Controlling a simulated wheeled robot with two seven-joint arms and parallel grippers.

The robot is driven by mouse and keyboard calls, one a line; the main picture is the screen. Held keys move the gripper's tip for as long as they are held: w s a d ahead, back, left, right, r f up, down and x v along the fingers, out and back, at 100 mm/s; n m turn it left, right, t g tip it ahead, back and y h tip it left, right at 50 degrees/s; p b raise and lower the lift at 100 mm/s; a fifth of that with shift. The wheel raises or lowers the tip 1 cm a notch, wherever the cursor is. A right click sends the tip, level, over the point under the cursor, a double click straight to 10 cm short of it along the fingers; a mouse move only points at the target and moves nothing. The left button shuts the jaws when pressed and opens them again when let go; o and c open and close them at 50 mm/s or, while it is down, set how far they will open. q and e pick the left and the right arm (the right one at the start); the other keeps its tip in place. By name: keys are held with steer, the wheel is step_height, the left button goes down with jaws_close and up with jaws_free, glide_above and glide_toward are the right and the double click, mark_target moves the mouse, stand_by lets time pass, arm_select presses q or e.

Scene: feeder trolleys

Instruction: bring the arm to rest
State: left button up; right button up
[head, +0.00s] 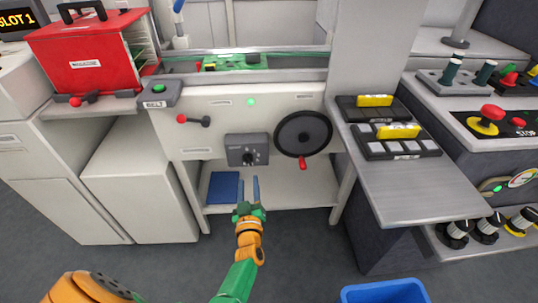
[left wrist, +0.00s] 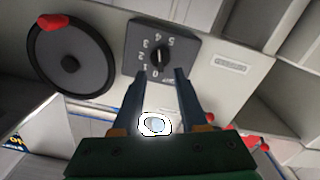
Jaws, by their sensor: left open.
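My left gripper (head: 249,184) is open and empty, with its two dark blue fingers apart. In the head view it is in front of the feeder trolley (head: 193,138), below the grey dial box (head: 247,150). In the left wrist view the fingers of my left gripper (left wrist: 159,78) point toward the dial box (left wrist: 150,48), and nothing is held between them. I cannot tell whether the fingertips touch anything, but they look apart from the dial. My right gripper is in neither view.
A black handwheel (head: 303,133) with a red knob is right of the dial box. A red-knobbed lever (head: 194,120) is to its left. A blue block (head: 223,187) lies on the lower shelf. A blue bin (head: 384,292) stands on the floor at front right.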

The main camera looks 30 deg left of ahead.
arm_select(q)
steer(key=s+d+f+m+g+h, duration=0.2)
steer(key=s+d+f+m+h, duration=0.15)
steer(key=f, duration=0.45)
steer(key=s+d+f+m+g+h, duration=0.25)
steer(key=s+d+f+h, duration=0.2)
steer(key=f, duration=0.35)
steer(key=s+d+f+m+g+h, duration=0.1)
steer(key=s+d+f+m+g, duration=0.25)
steer(key=s+f, duration=0.7)
steer(key=s+a+f+m+g, duration=0.1)
steer(key=s+f+g, duration=0.15)
steer(key=s, duration=0.65)
steer(key=s+a+f+m+g, duration=0.1)
steer(key=s+m+g, duration=0.15)
steer(key=s, duration=0.55)
step_height(320, 180, up, 12)
steer(key=s+g+p, duration=0.1)
steer(key=s+p, duration=0.1)
steer(key=p, duration=1)
steer(key=shift+s+r, duration=0.25)
steer(key=shift+s, duration=0.15)
